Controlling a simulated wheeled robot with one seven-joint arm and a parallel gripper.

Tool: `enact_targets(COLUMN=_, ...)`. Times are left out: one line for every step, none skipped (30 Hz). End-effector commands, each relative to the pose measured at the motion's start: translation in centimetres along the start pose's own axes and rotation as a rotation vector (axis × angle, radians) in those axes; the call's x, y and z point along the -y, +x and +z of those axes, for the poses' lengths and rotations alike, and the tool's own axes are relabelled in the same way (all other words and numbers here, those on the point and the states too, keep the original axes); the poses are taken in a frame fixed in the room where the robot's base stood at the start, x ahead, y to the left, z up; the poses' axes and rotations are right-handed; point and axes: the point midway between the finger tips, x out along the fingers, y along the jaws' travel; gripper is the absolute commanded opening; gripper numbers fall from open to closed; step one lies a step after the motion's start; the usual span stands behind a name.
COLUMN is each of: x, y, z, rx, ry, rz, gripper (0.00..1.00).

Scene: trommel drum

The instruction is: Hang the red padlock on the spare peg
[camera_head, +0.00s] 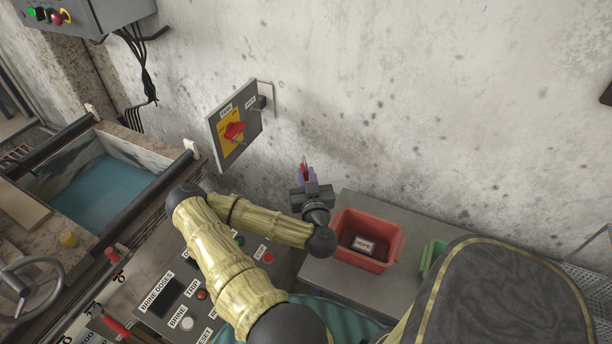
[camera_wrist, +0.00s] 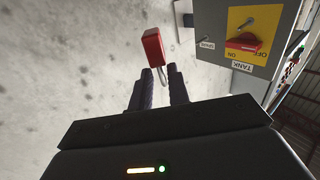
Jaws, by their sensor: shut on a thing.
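My gripper (camera_head: 306,173) is shut on the red padlock (camera_head: 304,162), raised in front of the wall. In the wrist view the padlock's red body (camera_wrist: 154,47) sticks out past the fingertips (camera_wrist: 158,72), with its pale shackle at the finger side. How the fingers grip it is partly hidden. The spare peg (camera_head: 262,102) is a small dark piece by a label at the right edge of the grey switch panel (camera_head: 222,142). The padlock is apart from it, below and to its right in the head view. The panel also shows in the wrist view (camera_wrist: 220,70).
A red rotary switch (camera_head: 234,131) on a yellow plate sits on the panel. A red bin (camera_head: 345,243) holding a small labelled box stands on the grey table (camera_head: 320,276), beside a green bin (camera_head: 432,257). Bare wall lies between padlock and panel.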

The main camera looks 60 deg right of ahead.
Motion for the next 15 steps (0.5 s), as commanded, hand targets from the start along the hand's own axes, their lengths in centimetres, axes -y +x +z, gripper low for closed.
enact_targets(x=-0.2, y=-0.1, z=-0.2, rx=0.003, ry=-0.004, rz=0.001, gripper=0.0)
enact_targets(x=-0.3, y=-0.2, z=-0.2, rx=0.003, ry=-0.003, rz=0.001, gripper=0.0)
enact_targets(x=-0.4, y=-0.3, z=-0.2, rx=0.003, ry=-0.004, rz=0.002, gripper=0.0)
enact_targets(x=-0.5, y=-0.3, z=-0.2, rx=0.003, ry=-0.004, rz=0.002, gripper=0.0)
enact_targets(x=-0.6, y=-0.4, z=-0.2, rx=0.003, ry=-0.004, rz=0.002, gripper=0.0)
enact_targets(x=-0.7, y=-0.5, z=-0.2, rx=0.004, ry=-0.003, rz=0.002, gripper=0.0)
enact_targets(x=-0.8, y=-0.5, z=-0.2, rx=0.003, ry=-0.004, rz=0.002, gripper=0.0)
enact_targets(x=-0.9, y=-0.6, z=-0.2, rx=0.003, ry=-0.004, rz=0.002, gripper=0.0)
enact_targets(x=-1.0, y=-0.7, z=-0.2, rx=0.004, ry=-0.003, rz=0.001, gripper=0.0)
enact_targets(x=-1.1, y=-0.8, z=-0.2, rx=0.003, ry=-0.003, rz=0.001, gripper=0.0)
enact_targets(x=-1.2, y=-0.8, z=-0.2, rx=0.003, ry=-0.004, rz=0.001, gripper=0.0)
enact_targets(x=-1.3, y=-0.9, z=-0.2, rx=0.004, ry=-0.002, rz=0.0, gripper=0.0)
enact_targets(x=-1.4, y=-1.0, z=-0.2, rx=0.004, ry=-0.002, rz=-0.001, gripper=0.0)
enact_targets(x=-1.5, y=-1.1, z=-0.2, rx=0.003, ry=-0.003, rz=-0.001, gripper=0.0)
enact_targets(x=-1.6, y=-1.1, z=-0.3, rx=0.002, ry=-0.002, rz=-0.001, gripper=0.0)
